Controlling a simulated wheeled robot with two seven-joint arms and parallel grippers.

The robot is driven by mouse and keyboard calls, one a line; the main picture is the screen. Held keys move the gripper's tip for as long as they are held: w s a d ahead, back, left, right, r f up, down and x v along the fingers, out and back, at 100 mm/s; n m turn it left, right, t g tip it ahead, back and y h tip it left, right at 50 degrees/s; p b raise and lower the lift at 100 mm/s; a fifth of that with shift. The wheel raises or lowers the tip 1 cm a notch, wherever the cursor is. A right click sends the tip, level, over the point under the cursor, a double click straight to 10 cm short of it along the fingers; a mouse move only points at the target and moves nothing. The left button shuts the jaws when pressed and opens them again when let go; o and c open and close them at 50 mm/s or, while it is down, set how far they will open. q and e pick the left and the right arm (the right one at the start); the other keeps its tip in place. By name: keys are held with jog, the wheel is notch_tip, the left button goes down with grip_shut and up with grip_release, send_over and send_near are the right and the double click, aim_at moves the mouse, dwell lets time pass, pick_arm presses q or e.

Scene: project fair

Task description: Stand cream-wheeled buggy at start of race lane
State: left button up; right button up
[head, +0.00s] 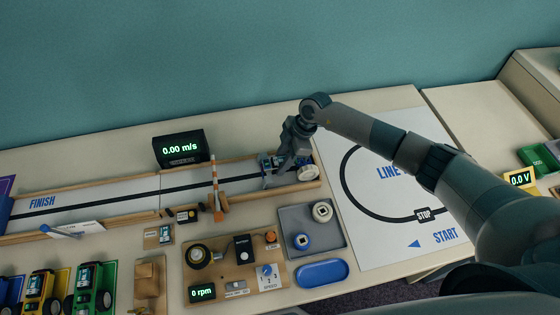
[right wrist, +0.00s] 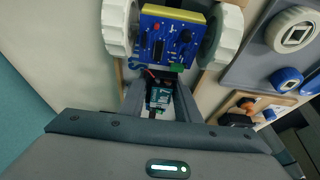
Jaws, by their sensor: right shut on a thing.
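The cream-wheeled buggy (head: 307,173) is at the right end of the race lane (head: 110,194), the end opposite the FINISH lettering. My right gripper (head: 280,177) is shut on it, reaching down from above and hiding much of its body. In the right wrist view, the buggy's blue circuit board (right wrist: 172,38) lies between two large cream wheels, just beyond the fingers of my right gripper (right wrist: 160,88). I cannot tell whether its wheels touch the lane. My left gripper is not in view.
A striped gate post (head: 215,190) stands across the lane left of the buggy. A speed display (head: 180,149) is behind the lane. A grey tray (head: 330,246) with spare wheels and a motor board (head: 222,270) lie in front. A line-track mat (head: 375,250) is at right.

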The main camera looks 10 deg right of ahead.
jog(key=shift+d+f, duration=0.15)
jog(key=shift+d, duration=0.25)
jog(key=shift+c, duration=0.5)
jog(key=o, duration=1.1)
jog(key=shift+d, duration=0.1)
jog(key=shift+r, duration=0.45)
jog(key=shift+b+v, duration=2.25)
jog(key=shift+v, duration=6.1)
jog(key=shift+d+f, duration=0.15)
